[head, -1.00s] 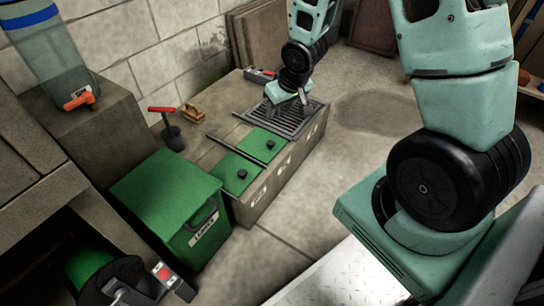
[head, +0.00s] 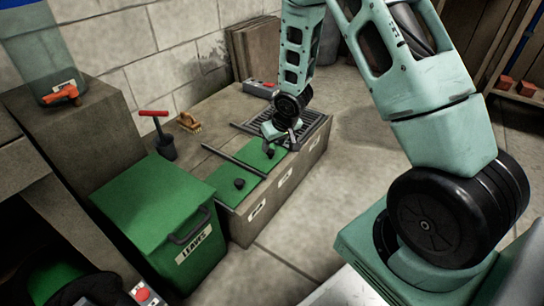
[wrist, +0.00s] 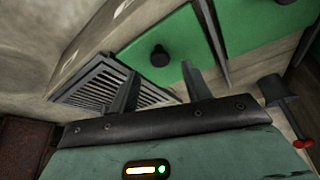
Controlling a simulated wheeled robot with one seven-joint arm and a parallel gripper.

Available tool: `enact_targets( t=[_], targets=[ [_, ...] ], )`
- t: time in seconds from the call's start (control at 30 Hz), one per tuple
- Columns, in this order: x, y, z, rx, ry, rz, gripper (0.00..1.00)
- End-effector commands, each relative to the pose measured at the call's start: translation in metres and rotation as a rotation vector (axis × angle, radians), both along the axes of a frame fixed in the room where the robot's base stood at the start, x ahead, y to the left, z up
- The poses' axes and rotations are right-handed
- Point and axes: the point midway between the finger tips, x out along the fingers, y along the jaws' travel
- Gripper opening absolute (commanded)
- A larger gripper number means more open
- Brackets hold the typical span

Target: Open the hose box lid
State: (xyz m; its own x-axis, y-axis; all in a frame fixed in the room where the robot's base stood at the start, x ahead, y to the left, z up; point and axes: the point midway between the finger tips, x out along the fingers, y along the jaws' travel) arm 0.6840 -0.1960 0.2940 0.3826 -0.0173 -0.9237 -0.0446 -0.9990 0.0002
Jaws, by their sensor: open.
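Two flat green lids, each with a black knob, are set in the top of a long low bench. The nearer lid (head: 228,172) and the farther lid (head: 250,152) both lie flat and closed. Labels on the bench front are too small to read, so I cannot tell which lid is the hose box's. My gripper (head: 282,147) is open and empty, low over the farther lid beside its knob. In the wrist view, a green lid (wrist: 185,35) shows with its knob (wrist: 160,55) beyond and between my open fingers (wrist: 158,88), apart from them.
A metal grate (head: 314,122) lies beside the farther lid. A green box marked LEAVES (head: 150,215) stands at front left. A red-handled tool (head: 163,140), a brush (head: 188,122) and a grey-red device (head: 260,88) are along the wall side. Floor right of the bench is clear.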

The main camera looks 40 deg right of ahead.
Motion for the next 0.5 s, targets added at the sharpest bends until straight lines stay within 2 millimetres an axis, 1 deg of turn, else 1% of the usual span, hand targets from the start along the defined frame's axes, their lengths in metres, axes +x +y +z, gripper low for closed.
enact_targets(
  t=[0.03, 0.2, 0.33, 0.5],
  targets=[
    [0.003, 0.000, -0.014, -0.001, 0.001, 0.002, 0.48],
    [0.011, 0.000, -0.031, 0.000, 0.001, 0.000, 0.48],
    [0.014, -0.001, -0.036, 0.000, 0.001, 0.000, 0.48],
    [0.015, 0.000, -0.036, 0.000, 0.001, 0.000, 0.48]
  ],
)
